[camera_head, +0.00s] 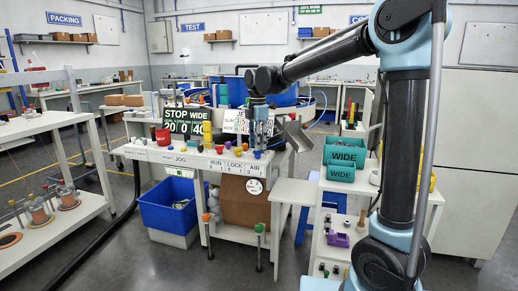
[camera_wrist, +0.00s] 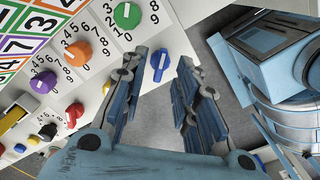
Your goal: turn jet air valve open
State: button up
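No label in view plainly reads jet air valve, so I cannot tell for sure which control it is. An AIR label (camera_head: 257,169) is on the front edge of the control bench, with a small blue knob (camera_head: 257,154) just above it. In the wrist view a blue knob (camera_wrist: 160,61) with a raised grip shows by the tip of the left finger, seemingly apart from it. My gripper (camera_wrist: 170,68) is open, with nothing held between its fingers. In the head view my gripper (camera_head: 260,112) hangs over the right part of the bench, pointing down.
Green (camera_wrist: 127,15), orange (camera_wrist: 77,50) and purple (camera_wrist: 43,82) dials sit on a numbered panel beside my gripper. A large blue bowl (camera_head: 232,90) stands behind the bench. Green WIDE bins (camera_head: 345,152) are on a cart to the right.

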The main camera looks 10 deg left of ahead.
aim_at(258, 154)
jog(key=shift+f, duration=1.05)
grip_shut()
jog(key=shift+d, duration=0.1)
